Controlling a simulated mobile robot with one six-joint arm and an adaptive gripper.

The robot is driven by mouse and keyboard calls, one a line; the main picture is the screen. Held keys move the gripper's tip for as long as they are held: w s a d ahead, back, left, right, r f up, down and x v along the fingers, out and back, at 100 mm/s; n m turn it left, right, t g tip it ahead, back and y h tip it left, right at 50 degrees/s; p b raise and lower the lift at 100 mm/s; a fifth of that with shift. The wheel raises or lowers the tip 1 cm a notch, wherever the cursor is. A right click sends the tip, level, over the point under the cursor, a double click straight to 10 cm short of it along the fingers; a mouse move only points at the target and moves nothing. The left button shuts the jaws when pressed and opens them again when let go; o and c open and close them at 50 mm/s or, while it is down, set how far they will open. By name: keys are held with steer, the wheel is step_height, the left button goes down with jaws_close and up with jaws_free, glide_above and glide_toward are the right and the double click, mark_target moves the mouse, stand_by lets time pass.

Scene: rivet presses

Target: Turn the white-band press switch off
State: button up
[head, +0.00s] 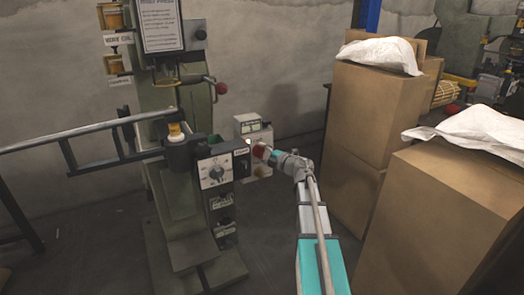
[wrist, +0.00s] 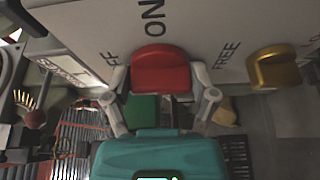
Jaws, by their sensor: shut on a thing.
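In the wrist view, a red switch knob (wrist: 160,72) sits on a pale panel (wrist: 85,25) between the two fingers of my gripper (wrist: 158,80). The fingers touch it from both sides. The panel reads "ON" above the knob, "FREE" to the right, and a partly hidden word ending in "FF" to the left. In the head view, my gripper (head: 267,153) reaches a small light control box (head: 253,128) beside the green press; the red knob (head: 259,150) is partly covered. I cannot make out a white band.
A gold knob (wrist: 273,68) stands right of the red one. The green press (head: 165,105) has a dial box (head: 216,172) and a red-balled lever (head: 221,88) close to my gripper's left. Tall cardboard boxes (head: 372,105) stand on the right. A metal rail (head: 70,137) extends left.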

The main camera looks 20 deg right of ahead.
stand_by(0.5)
steer(key=o, duration=1)
steer(key=shift+v, duration=5.95)
steer(key=shift+r, duration=0.15)
